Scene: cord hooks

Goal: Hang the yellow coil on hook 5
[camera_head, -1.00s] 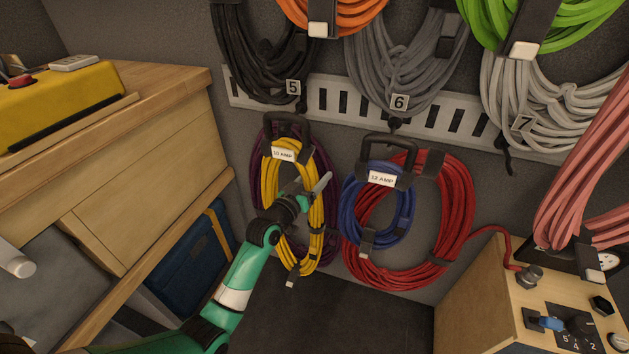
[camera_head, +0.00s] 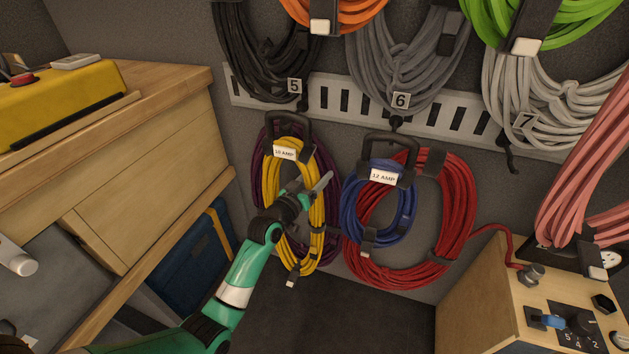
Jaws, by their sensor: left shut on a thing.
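The yellow coil (camera_head: 270,190), with a white "10 AMP" tag, is upright against the wall below the number 5 plate (camera_head: 294,86). Its black handle (camera_head: 291,122) is at the lower edge of the slotted rail, where hook 5 is mostly hidden. I cannot tell whether the handle rests on the hook. A purple coil (camera_head: 258,165) shows behind the yellow one. My left gripper (camera_head: 321,185) is at the yellow coil's right side, shut on it, with its fingertips pointing up and right. My right gripper is not in view.
A blue coil (camera_head: 350,205) tagged "12 AMP" and a red coil (camera_head: 462,205) hang close on the right, below hook 6. Black (camera_head: 235,50) and grey (camera_head: 375,65) coils hang above. A wooden cabinet (camera_head: 150,190) stands left, a control box (camera_head: 480,290) lower right.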

